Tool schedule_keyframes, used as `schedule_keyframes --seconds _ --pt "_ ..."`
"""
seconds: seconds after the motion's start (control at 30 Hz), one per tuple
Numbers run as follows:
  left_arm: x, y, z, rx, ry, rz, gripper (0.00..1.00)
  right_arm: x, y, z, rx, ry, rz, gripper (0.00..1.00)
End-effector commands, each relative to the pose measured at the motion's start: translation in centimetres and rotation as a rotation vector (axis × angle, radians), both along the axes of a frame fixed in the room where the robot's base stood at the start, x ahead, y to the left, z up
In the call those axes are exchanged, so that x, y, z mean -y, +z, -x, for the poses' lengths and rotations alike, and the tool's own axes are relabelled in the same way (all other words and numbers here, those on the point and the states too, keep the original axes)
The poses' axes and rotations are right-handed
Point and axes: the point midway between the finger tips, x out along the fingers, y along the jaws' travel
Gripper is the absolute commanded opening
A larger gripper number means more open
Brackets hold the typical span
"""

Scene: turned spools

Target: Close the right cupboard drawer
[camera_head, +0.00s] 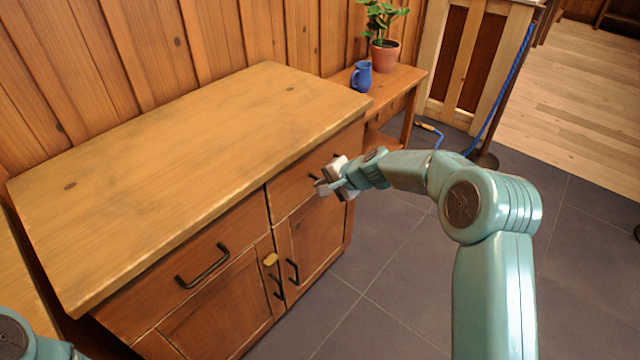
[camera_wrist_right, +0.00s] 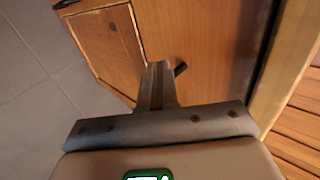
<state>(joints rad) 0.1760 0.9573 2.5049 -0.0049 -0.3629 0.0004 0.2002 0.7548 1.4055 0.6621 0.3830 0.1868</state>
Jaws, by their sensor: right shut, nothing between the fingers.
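The wooden cupboard (camera_head: 190,230) has a right drawer (camera_head: 286,195) under its top's right end. In the head view the drawer front looks flush or nearly so; I cannot tell if a small gap is left. My right gripper (camera_head: 322,187) is shut and empty, in front of the drawer at its dark handle, which it partly hides. In the right wrist view the shut fingers (camera_wrist_right: 157,85) point at the drawer front (camera_wrist_right: 205,50), with a bit of the handle (camera_wrist_right: 181,68) beside their tips. I cannot tell if they touch. My left gripper is out of view.
The left drawer's handle (camera_head: 202,266) and the door handles (camera_head: 292,271) stick out below. A side table (camera_head: 405,80) with a blue mug (camera_head: 362,76) and potted plant (camera_head: 385,55) stands beyond the cupboard. The grey floor (camera_head: 400,290) in front is clear.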

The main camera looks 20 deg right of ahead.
Motion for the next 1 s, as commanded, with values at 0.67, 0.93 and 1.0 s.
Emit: schedule_keyframes --seconds 0.67,0.93,1.0 --pt "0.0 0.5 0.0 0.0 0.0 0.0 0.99 3.5 6.7 5.9 -0.002 0.001 0.0 0.0" --pt "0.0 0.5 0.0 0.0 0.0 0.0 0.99 0.8 2.8 6.8 -0.078 0.05 -0.021 0.0" --pt "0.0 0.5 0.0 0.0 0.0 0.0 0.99 -1.3 -1.0 8.7 -0.162 0.098 -0.028 0.0"
